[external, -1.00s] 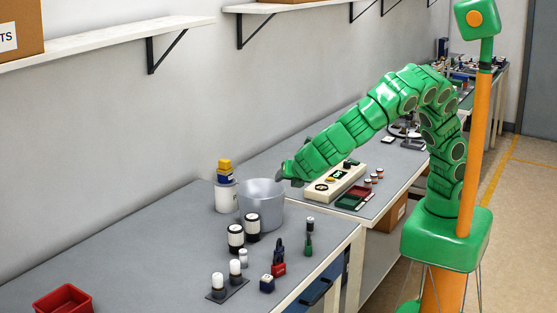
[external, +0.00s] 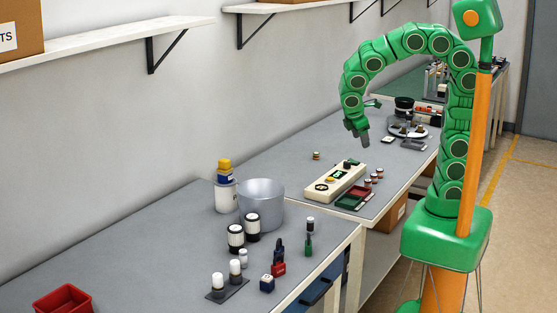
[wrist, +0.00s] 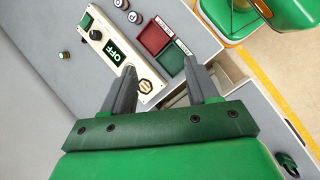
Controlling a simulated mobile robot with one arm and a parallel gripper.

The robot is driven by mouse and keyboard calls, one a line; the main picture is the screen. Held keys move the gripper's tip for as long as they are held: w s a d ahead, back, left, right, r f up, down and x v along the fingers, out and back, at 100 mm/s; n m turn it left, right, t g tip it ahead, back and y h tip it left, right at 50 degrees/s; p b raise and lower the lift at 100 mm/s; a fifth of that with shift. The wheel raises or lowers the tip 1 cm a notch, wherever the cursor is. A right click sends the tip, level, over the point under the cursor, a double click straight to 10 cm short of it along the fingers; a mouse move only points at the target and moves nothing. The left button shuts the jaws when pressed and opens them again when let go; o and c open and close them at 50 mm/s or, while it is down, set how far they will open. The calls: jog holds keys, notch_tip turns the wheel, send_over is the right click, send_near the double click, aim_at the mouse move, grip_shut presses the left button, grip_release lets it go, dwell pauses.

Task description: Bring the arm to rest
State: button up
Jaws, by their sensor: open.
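My green arm (external: 410,45) arches up and over the far bench in the external view, with my gripper (external: 358,138) at its end pointing down. The gripper is above the bench, over the back end of the cream control box (external: 335,185), apart from it. In the wrist view my gripper (wrist: 165,85) shows two grey fingers spread apart with nothing between them. Beyond the fingers, the control box (wrist: 105,40) shows a dark display reading OFF.
A red tray (wrist: 153,38) and a green tray (wrist: 172,60) lie beside the box. A large grey bowl (external: 262,205), a white container (external: 226,197) and several small parts stand on the near bench. A turntable-like device (external: 407,128) stands farther back. The wall shelf (external: 110,45) is clear of the arm.

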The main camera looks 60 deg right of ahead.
jog(key=s+d+m+y, duration=0.2)
jog(key=s+m, duration=0.3)
jog(key=s, duration=0.3)
jog(key=s+d+m+g+y, duration=0.1)
jog(key=s+d+m+y, duration=0.2)
jog(key=s, duration=0.6)
jog(key=shift+d+m, duration=0.15)
jog(key=shift+m, duration=1.05)
jog(key=shift+f, duration=0.1)
